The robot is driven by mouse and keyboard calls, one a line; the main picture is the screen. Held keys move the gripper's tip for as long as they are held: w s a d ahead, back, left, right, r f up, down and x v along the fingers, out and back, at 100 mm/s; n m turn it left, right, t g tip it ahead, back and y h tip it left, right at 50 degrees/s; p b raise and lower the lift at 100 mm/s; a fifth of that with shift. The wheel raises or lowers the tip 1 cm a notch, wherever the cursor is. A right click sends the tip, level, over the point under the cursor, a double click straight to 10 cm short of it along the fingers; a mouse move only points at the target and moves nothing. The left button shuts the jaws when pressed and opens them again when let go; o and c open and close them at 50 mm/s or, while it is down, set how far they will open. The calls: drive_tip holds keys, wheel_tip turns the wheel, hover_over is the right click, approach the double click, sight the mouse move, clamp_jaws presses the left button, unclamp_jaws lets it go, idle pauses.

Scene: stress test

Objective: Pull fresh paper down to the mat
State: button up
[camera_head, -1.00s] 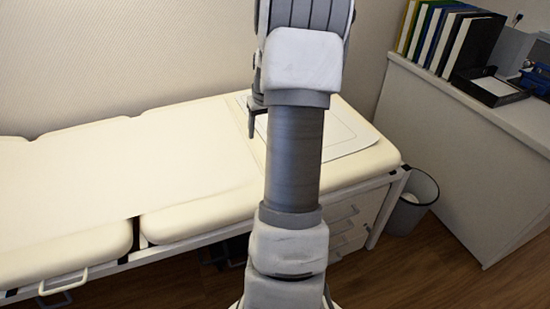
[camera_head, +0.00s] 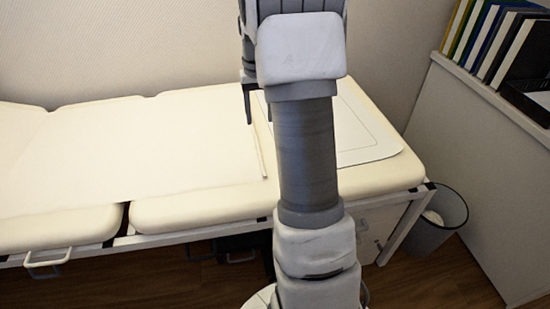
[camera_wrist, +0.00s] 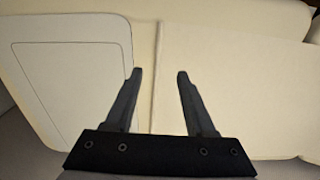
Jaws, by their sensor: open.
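The cream paper (camera_head: 150,150) lies flat along the padded couch in the head view. Its end edge lies beside my arm, and the paper also fills the right of the wrist view (camera_wrist: 235,85). The pale mat (camera_head: 372,138) with a thin outlined border and rounded corners lies on the couch's right end, partly hidden behind my arm. It is at the left of the wrist view (camera_wrist: 70,75). My gripper (camera_head: 247,118) is open and empty over the couch near the paper's end. In the wrist view its fingers (camera_wrist: 159,72) appear either side of the paper's edge; contact cannot be told.
The padded couch (camera_head: 200,210) stands against the wall. A grey waste bin (camera_head: 438,222) stands at its right end. A white cabinet (camera_head: 475,150) on the right carries upright binders (camera_head: 495,40) and a black tray (camera_head: 530,100). Wooden floor shows in front.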

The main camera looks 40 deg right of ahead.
wheel_tip(320, 180, down, 17)
drive_tip(key=b, duration=0.5)
drive_tip(key=shift+f, duration=0.15)
drive_tip(key=shift+c, duration=0.3)
clamp_jaws()
idle(1.0)
drive_tip(key=shift+s+d+p, duration=0.15)
drive_tip(key=shift+s+d, duration=0.15)
drive_tip(key=shift+d, duration=0.4)
drive_tip(key=shift+s+d+p, duration=0.1)
drive_tip(key=shift+s+d, duration=0.25)
drive_tip(key=shift+d, duration=0.35)
drive_tip(key=shift+s+d+p, duration=0.15)
drive_tip(key=shift+s+d, duration=0.15)
drive_tip(key=shift+d, duration=0.4)
